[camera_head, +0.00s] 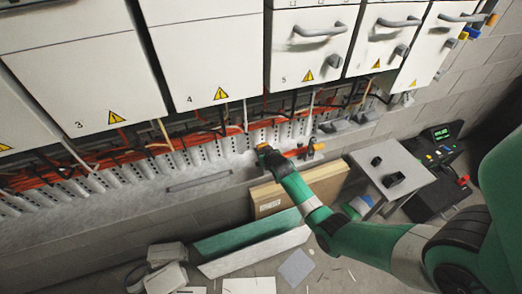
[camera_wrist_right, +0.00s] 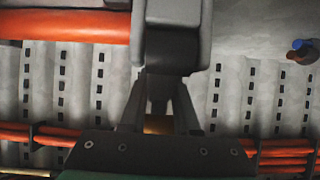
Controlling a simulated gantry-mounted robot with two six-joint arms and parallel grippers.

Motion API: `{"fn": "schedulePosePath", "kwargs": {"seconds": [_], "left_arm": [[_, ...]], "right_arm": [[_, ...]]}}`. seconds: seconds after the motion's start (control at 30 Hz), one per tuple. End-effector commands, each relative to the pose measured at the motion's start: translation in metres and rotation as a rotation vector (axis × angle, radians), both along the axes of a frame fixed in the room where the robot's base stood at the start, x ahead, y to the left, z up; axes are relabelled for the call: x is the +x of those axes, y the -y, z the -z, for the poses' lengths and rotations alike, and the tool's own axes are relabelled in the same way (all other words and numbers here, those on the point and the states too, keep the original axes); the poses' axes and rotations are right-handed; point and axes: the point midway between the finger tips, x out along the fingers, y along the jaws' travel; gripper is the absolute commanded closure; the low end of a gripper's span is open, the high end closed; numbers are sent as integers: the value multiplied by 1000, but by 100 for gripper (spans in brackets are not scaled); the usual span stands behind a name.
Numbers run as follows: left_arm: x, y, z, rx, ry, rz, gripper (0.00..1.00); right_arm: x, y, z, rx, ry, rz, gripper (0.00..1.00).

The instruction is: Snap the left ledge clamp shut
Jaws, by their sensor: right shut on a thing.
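In the right wrist view a grey clamp (camera_wrist_right: 172,12) with a dark lower part (camera_wrist_right: 172,52) stands straight ahead of my right gripper (camera_wrist_right: 158,98). The two fingers are shut on its narrow grey lower piece. A thick orange cable (camera_wrist_right: 70,26) reaches the clamp from the left. In the head view my right gripper (camera_head: 264,150) is at the ledge (camera_head: 205,165), below cabinet 5. My wrist hides most of the clamp there, so I cannot tell from that view how far it is closed. My left gripper is not in view.
Slotted grey trunking (camera_head: 215,145) with orange cables runs along the wall under the white cabinets (camera_head: 205,60). Grey fittings (camera_head: 340,126) stand farther right on the ledge. A blue-tipped cable end (camera_wrist_right: 300,50) is at right.

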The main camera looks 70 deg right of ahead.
Motion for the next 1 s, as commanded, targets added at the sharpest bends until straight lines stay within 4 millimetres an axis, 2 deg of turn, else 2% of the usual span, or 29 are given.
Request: {"fn": "schedulePosePath", "kwargs": {"seconds": [0.63, 0.67, 1.0], "left_arm": [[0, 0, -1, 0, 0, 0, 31], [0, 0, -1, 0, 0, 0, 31], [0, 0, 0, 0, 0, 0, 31]], "right_arm": [[2, 1, -5, -7, 7, -1, 100], [2, 1, -5, -7, 7, -1, 68], [1, 1, -3, -5, 5, -1, 7]]}}
